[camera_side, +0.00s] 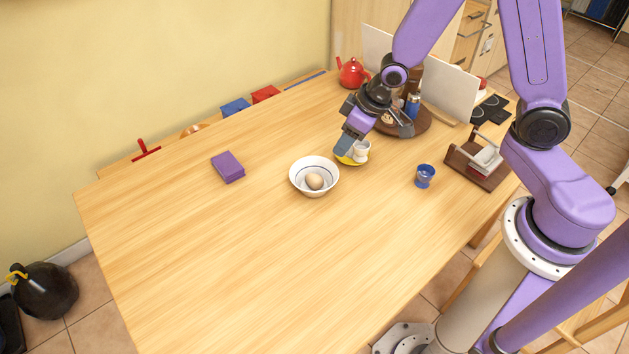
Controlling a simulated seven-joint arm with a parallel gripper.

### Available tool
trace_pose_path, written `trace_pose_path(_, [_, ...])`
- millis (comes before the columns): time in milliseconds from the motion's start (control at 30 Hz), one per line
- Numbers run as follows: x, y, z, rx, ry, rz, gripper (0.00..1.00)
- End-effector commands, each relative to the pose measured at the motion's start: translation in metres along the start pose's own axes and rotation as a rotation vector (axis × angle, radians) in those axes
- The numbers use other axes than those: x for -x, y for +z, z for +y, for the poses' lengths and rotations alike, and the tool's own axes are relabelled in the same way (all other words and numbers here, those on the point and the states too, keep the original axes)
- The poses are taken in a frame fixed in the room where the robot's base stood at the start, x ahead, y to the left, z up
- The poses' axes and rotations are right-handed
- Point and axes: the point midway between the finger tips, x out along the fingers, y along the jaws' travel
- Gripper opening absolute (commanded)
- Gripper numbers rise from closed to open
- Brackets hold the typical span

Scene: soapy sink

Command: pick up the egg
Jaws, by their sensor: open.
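The brown egg (315,181) lies inside a white bowl with a dark inner ring (299,170), near the middle of the wooden table. My gripper (375,140) is open, above and to the right of the bowl, apart from the egg. It hangs over a yellow saucer (344,160) with a white cup (361,151), partly covering them. I cannot tell how high above them it is.
A blue cup (425,176) and a wooden rack (466,168) stand to the right. A purple block (228,167) lies left of the bowl. A red teapot (352,73) is at the back. The table's left and front (230,270) are clear.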

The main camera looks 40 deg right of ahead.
Motion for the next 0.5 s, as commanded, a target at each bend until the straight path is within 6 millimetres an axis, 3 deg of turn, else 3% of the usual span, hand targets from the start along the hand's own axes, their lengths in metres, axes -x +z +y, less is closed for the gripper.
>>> trace_pose_path(500, [-0.055,-0.001,0.002,-0.008,0.000,0.001,0.48])
